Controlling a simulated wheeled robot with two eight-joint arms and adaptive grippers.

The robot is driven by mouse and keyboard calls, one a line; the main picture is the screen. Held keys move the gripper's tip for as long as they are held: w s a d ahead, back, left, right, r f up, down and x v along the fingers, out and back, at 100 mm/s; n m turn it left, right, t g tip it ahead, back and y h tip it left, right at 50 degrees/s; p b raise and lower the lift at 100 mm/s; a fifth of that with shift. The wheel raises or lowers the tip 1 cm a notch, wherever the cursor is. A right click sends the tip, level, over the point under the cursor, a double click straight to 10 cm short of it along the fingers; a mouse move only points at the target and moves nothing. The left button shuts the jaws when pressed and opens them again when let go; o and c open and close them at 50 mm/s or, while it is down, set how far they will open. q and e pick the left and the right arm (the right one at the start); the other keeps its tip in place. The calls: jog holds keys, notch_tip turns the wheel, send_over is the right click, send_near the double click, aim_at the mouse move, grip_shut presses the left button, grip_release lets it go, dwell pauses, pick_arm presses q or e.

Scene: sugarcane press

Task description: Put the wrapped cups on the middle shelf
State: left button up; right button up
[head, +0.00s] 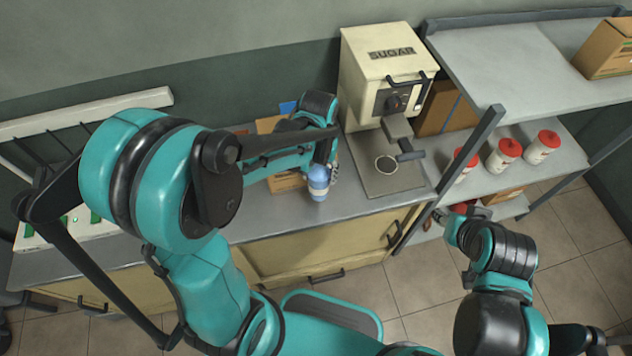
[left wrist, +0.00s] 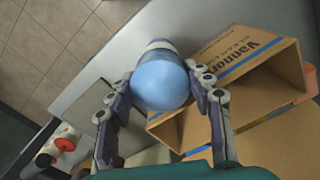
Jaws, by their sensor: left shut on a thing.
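In the left wrist view the fingers (left wrist: 157,82) flank the cup (left wrist: 160,82), which has a pale band. Whether its base touches the counter is unclear. The shelf unit stands at the right; its middle shelf (head: 565,160) holds white containers with red lids (head: 503,155). My right gripper (head: 458,230) is low in front of the shelf unit, and its fingers cannot be made out.
An open cardboard box (left wrist: 235,55) lies beside the held cup, partly hidden behind my left arm in the head view. The cream sugar press (head: 385,75) stands between the cup and the shelf. An upright post (head: 470,150) edges the shelf. A box (head: 606,48) sits on the top shelf.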

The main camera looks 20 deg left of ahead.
pick_arm(q)
jog(key=shift+a+f, duration=0.35)
jog(key=shift+f, duration=0.05)
notch_tip(320, 180, down, 4)
jog(key=shift+r+b, duration=0.15)
jog(key=shift+b, duration=0.75)
jog(key=shift+r, duration=0.1)
jog(key=o, duration=0.9)
jog(key=shift+f, duration=0.2)
jog(key=o, duration=0.4)
jog(key=shift+c, duration=0.2)
jog(key=shift+r, duration=0.15)
